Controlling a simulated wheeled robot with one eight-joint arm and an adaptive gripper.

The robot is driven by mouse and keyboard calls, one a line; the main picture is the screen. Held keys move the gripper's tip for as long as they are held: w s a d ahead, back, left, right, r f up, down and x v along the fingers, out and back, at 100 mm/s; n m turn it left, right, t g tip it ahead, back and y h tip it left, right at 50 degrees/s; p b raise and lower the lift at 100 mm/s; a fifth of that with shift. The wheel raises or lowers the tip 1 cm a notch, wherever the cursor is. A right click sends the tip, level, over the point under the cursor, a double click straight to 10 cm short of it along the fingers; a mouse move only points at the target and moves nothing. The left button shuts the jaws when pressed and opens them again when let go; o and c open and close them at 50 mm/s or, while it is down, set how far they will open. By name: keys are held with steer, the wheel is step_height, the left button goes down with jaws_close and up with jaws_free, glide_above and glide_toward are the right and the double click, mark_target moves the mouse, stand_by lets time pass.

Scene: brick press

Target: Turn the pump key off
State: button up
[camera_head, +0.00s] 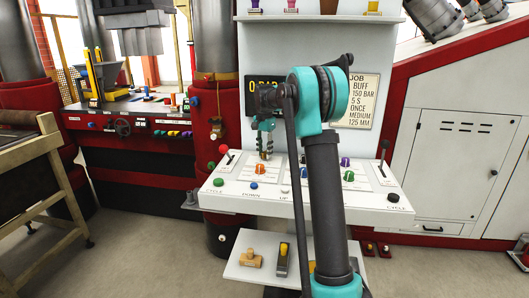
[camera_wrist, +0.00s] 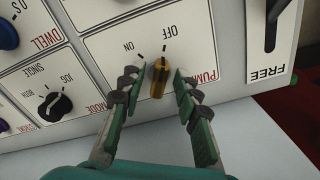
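The pump key (camera_wrist: 159,78) is a small brass-yellow key on the white control panel (camera_wrist: 215,45), seen in the wrist view. Its far end points at the tick by the OFF label; the ON tick lies to its left. My gripper (camera_wrist: 160,72) is open, with one green-and-grey finger on each side of the key and a visible gap on both sides. In the head view my gripper (camera_head: 265,150) is low over the back of the console, and the key cannot be made out there.
Beside the key are a black mode knob (camera_wrist: 54,105), a blue dwell knob (camera_wrist: 7,34) and a lever slot marked FREE (camera_wrist: 272,30). In the head view, a red knob (camera_head: 223,149) stands left of my gripper, and a job card (camera_head: 360,100) hangs behind my arm.

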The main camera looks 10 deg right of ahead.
mark_target(264, 152)
step_height(264, 152, up, 12)
stand_by(0.7)
steer(key=shift+s, duration=0.15)
